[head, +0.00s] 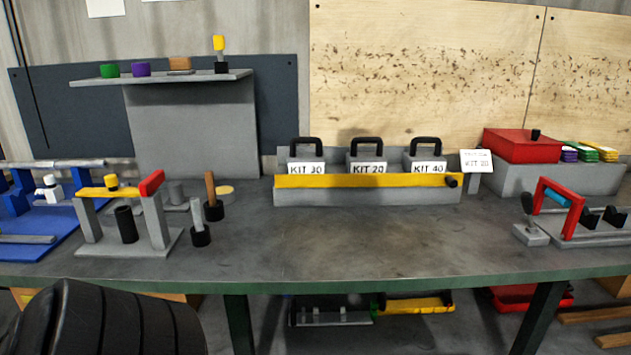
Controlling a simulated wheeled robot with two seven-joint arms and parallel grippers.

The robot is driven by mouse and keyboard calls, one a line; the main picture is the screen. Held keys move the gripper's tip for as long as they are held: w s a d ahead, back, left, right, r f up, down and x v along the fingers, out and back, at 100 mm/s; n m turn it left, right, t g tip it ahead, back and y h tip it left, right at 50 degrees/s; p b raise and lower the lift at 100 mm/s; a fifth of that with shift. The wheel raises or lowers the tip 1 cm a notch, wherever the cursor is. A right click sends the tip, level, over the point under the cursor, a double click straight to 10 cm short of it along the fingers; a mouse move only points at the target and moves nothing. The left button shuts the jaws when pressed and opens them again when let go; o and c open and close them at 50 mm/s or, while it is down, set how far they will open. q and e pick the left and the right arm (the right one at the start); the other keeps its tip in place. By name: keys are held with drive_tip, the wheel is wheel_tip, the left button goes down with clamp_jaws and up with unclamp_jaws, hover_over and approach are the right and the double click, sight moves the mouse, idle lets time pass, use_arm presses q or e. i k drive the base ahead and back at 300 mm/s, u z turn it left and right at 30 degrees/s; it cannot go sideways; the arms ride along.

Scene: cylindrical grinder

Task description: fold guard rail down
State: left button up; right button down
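A yellow rail (365,181), which I take to be the guard rail, runs level across the front of a grey rack (365,197) at the back middle of the bench. A black knob (451,181) sits at its right end. The rail stands up in front of three kit boxes, covering their lower parts. The boxes have black handles and read KIT 30 (306,169), KIT 20 (368,168) and KIT 40 (427,167). Neither of my grippers shows in the head view.
A small sign (476,161) stands right of the rack. A fixture with a yellow bar (100,192) stands left; one with a red handle (560,197) stands right. The bench top (370,240) before the rack is clear. A black ribbed shape fills the lower left corner.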

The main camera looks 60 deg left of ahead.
sight(452, 179)
drive_tip(key=u, duration=1.85)
drive_tip(key=k, duration=0.35)
drive_tip(key=z, duration=1.15)
drive_tip(key=i, duration=0.75)
drive_tip(key=u, duration=0.3)
